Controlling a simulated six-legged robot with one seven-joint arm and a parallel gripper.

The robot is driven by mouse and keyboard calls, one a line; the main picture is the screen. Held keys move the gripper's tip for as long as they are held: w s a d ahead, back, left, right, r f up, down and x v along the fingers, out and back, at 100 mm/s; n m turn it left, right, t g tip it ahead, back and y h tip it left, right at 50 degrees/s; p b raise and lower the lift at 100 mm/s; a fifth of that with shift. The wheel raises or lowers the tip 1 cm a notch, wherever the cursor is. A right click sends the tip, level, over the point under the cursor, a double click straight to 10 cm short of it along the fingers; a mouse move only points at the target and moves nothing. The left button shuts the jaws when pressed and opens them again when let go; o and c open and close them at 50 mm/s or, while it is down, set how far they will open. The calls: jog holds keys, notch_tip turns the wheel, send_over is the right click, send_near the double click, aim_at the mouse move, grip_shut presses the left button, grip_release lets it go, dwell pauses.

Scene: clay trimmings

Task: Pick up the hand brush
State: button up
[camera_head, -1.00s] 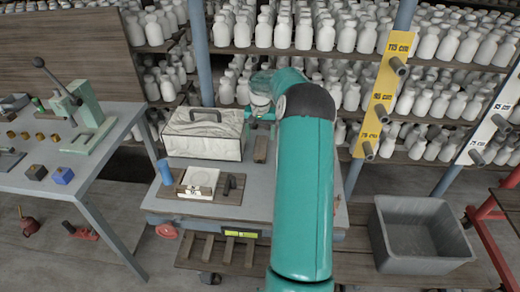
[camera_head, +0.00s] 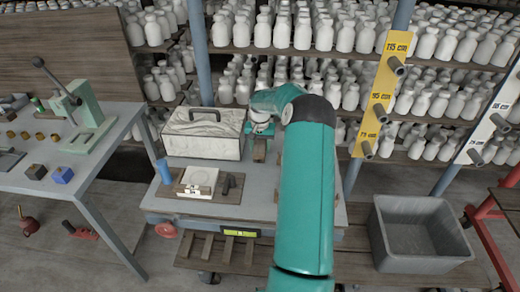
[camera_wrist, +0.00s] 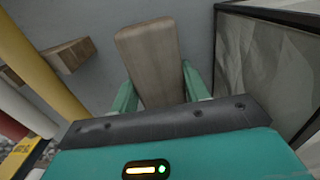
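The hand brush (camera_head: 260,151) shows as a narrow brown wooden piece on the grey cart top, just right of the white box, partly hidden under my gripper (camera_head: 260,136). In the wrist view the brush (camera_wrist: 150,50) is a long, round-ended wooden shape running up from my gripper (camera_wrist: 162,92). The two green fingers stand apart, one on each side of the brush. I see no clear grip on it; its near end is hidden behind the gripper body, and contact cannot be told.
The white box (camera_head: 203,135) with a dark handle stands close left of the gripper; its dark-framed side fills the right of the wrist view. A board (camera_head: 210,194) with a white tile and a blue cylinder (camera_head: 164,172) lie in front. Shelves of white bottles (camera_head: 283,32) stand behind.

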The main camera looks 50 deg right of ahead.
aim_at(261, 144)
jog(key=c, duration=0.5)
jog(key=shift+o, duration=0.2)
jog(key=shift+r, duration=0.1)
jog(key=shift+r, duration=0.55)
notch_tip(261, 144, up, 2)
jog(key=shift+s+r, duration=0.1)
jog(key=shift+r, duration=0.05)
jog(key=s+r, duration=0.9)
jog(key=s, duration=0.4)
jog(key=shift+s+d+r, duration=0.2)
jog(key=shift+s, duration=0.2)
